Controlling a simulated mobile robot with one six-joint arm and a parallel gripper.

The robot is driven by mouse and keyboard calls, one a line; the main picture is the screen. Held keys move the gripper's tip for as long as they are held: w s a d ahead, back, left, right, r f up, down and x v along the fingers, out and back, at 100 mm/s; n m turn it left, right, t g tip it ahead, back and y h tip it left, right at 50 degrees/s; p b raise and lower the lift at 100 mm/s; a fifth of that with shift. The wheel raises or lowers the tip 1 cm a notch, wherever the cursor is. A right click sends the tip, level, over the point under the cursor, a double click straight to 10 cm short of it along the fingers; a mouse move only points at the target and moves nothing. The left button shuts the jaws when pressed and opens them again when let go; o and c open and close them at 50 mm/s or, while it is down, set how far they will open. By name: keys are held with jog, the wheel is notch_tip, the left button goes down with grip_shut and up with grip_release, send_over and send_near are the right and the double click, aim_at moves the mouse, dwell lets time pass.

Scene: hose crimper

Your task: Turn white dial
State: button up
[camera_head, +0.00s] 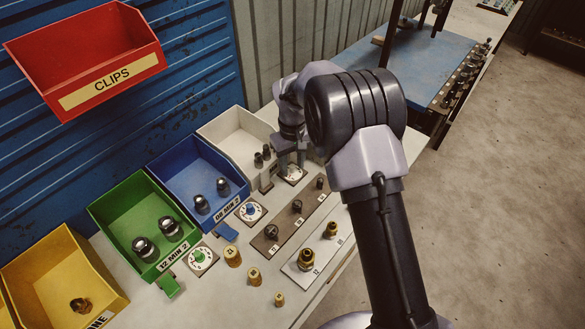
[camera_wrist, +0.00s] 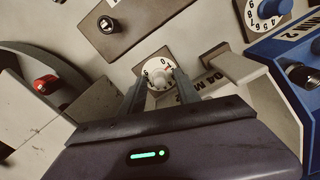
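The white dial (camera_wrist: 157,69) has a round numbered face and a small white knob in its middle. It sits in front of the white bin's "04 MIN" label (camera_wrist: 216,83). In the head view the dial (camera_head: 293,175) shows partly, below my gripper (camera_head: 290,164). In the wrist view my gripper (camera_wrist: 160,84) points at the dial, with one finger on each side of the knob. The fingers stand apart, and a gap seems to show between them and the knob. Whether the fingertips reach knob height is hard to tell.
A blue dial (camera_head: 251,211) and a green dial (camera_head: 200,259) sit before the blue bin (camera_head: 180,160) and green bin (camera_head: 122,205). Plates with fittings (camera_head: 297,208) and loose brass fittings (camera_head: 254,276) stand nearer. A red clips bin (camera_head: 85,60) hangs on the wall.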

jog(key=shift+f, duration=0.35)
jog(key=shift+c, duration=0.2)
grip_shut()
jog(key=shift+r+m, duration=0.1)
jog(key=shift+m, duration=2.8)
